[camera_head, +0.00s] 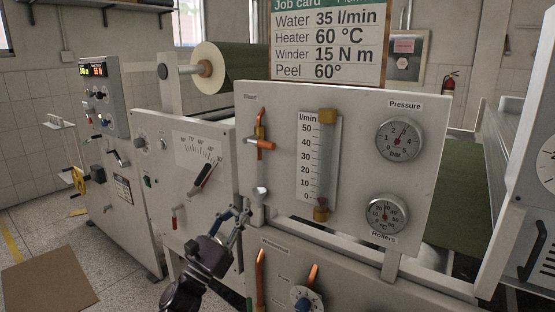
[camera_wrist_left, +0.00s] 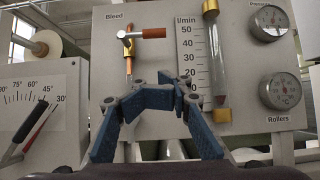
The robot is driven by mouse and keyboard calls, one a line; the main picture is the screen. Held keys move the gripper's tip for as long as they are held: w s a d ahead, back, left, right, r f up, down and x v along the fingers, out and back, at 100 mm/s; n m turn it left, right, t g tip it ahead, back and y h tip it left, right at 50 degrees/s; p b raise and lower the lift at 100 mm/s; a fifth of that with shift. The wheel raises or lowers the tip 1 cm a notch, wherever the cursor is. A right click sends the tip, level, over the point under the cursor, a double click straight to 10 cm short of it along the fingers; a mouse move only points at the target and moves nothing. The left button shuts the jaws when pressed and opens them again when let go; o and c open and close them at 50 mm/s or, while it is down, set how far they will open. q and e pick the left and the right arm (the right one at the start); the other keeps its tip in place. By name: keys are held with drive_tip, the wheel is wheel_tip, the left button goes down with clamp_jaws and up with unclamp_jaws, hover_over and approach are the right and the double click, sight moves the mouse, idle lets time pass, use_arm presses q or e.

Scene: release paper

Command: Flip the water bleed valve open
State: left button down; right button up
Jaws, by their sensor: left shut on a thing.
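The bleed valve (camera_head: 260,143) is on the white panel under the "Bleed" label. It has an orange handle lying sideways on a copper pipe. In the left wrist view the valve's handle (camera_wrist_left: 152,33) points right and stands clear above my fingers. A small white cup (camera_head: 262,192) is below the pipe. My left gripper (camera_head: 241,216) is below and slightly left of the valve, near the cup and apart from the handle. In the left wrist view my left gripper (camera_wrist_left: 163,90) has its blue fingers drawn together at the tips. What is between them cannot be made out. My right gripper is not in view.
A flow tube (camera_head: 319,160), a pressure gauge (camera_head: 400,140) and a temperature gauge (camera_head: 386,214) sit right of the valve. A panel with a black-and-red pointer lever (camera_head: 205,176) stands to the left. The job card (camera_head: 328,45) is above. Panel space around the handle is clear.

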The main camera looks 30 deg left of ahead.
sight(262, 142)
use_arm(q)
drive_tip(key=shift+s, duration=0.1)
drive_tip(key=s+a+r+p+x, duration=0.1)
drive_tip(key=p+x, duration=0.5)
drive_tip(key=x, duration=0.7)
drive_tip(key=shift+s+d+r+p, duration=0.3)
drive_tip(key=shift+d+r+p, duration=0.1)
drive_tip(key=shift+r, duration=0.15)
drive_tip(key=shift+d+r+n+y, duration=0.1)
drive_tip(key=shift+r+n+y, duration=0.1)
drive_tip(key=shift+n+y, duration=0.5)
drive_tip(key=shift+d+r+n+y, duration=0.1)
drive_tip(key=shift+r+n+y, duration=0.2)
drive_tip(key=shift+n+y, duration=0.4)
